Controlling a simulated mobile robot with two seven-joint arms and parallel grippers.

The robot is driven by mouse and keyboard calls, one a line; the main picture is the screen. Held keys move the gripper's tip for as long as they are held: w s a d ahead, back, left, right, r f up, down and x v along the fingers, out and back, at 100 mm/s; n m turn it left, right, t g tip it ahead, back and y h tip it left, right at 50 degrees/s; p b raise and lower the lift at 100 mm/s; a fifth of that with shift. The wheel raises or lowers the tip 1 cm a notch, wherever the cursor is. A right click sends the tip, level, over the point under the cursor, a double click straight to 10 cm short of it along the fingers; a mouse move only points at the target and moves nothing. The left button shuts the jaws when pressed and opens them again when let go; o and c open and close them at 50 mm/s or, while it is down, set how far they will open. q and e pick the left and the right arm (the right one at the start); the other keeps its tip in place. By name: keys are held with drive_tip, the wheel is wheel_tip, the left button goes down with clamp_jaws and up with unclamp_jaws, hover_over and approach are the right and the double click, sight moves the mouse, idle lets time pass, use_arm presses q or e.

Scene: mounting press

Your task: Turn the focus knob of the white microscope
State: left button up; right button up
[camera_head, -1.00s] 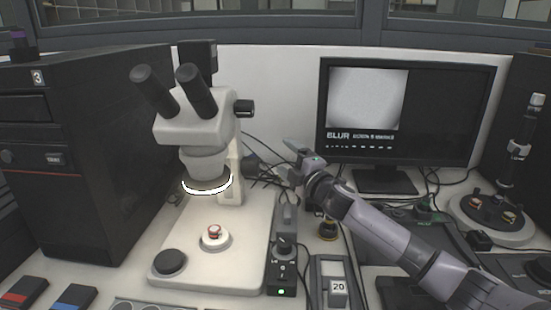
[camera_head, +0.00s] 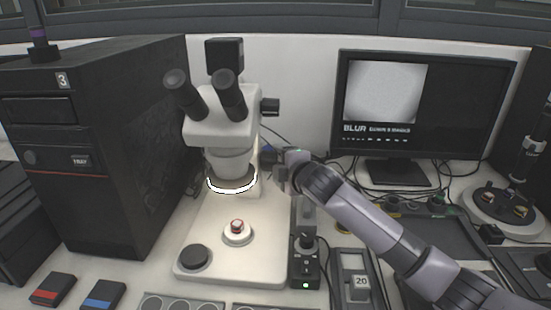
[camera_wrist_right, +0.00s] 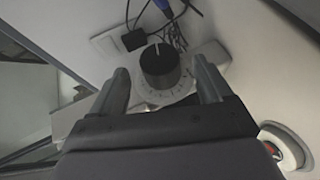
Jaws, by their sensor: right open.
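The white microscope (camera_head: 223,135) stands left of centre in the head view, with black eyepieces and a lit ring under its head. Its black focus knob (camera_wrist_right: 160,66), with a white pointer line and a marked dial behind it, shows in the right wrist view. In the head view the knob (camera_head: 267,153) is partly hidden by my right gripper (camera_head: 281,172), at the right side of the microscope's column. My right gripper's fingers are open, one on either side of the knob in the wrist view; I cannot tell whether they touch it. My left gripper is out of view.
A monitor (camera_head: 424,112) showing a blurred picture and "BLUR" stands behind my right arm. A small black control box (camera_head: 306,265) stands right of the microscope base (camera_head: 225,268). A sample (camera_head: 237,227) sits on the base. A black cabinet (camera_head: 105,150) stands at left.

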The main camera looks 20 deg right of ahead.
sight(271, 159)
drive_tip(key=shift+x, duration=3.2)
